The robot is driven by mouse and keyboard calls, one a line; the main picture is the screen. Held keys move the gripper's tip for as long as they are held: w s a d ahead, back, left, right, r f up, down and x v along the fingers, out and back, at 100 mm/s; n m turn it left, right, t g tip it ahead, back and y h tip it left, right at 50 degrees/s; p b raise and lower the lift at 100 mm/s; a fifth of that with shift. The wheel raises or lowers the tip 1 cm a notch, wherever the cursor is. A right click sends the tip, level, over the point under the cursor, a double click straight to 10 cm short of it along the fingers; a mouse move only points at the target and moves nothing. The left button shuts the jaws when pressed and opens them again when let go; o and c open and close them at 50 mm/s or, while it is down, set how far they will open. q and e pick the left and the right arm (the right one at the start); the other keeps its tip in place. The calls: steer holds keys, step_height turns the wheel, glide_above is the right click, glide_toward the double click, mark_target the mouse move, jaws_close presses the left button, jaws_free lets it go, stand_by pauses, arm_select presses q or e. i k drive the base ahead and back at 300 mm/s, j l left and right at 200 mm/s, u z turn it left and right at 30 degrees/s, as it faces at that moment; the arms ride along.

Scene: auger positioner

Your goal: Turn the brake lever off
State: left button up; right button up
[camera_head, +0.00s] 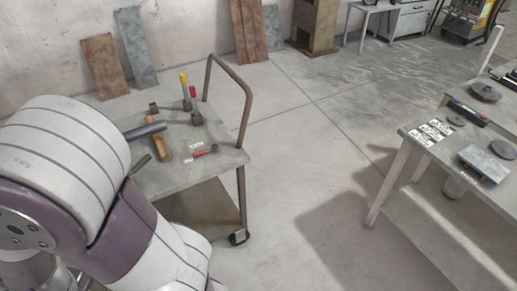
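I cannot make out a brake lever for certain in this view. On the grey metal cart (226,158) at centre left, two small upright levers or handles show near the back, one yellow-tipped (184,82) and one red-tipped (193,92). I cannot tell whether either is the brake lever. A red-handled item (202,153) lies near the cart's front right. My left arm, in white and purple, fills the lower left and covers part of the cart. Neither of my grippers shows.
A worktable (415,150) with discs and a metal block stands right. Boards (103,66) lean on the wall. Floor between is clear.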

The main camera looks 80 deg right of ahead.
mark_target(215, 148)
steer(key=z, duration=2.5)
steer(key=i+l+z, duration=0.1)
steer(key=i, duration=0.4)
steer(key=i+l+z, duration=0.15)
steer(key=i, duration=0.4)
steer(key=i+l+z, duration=0.1)
steer(key=i, duration=0.4)
steer(key=l, duration=0.1)
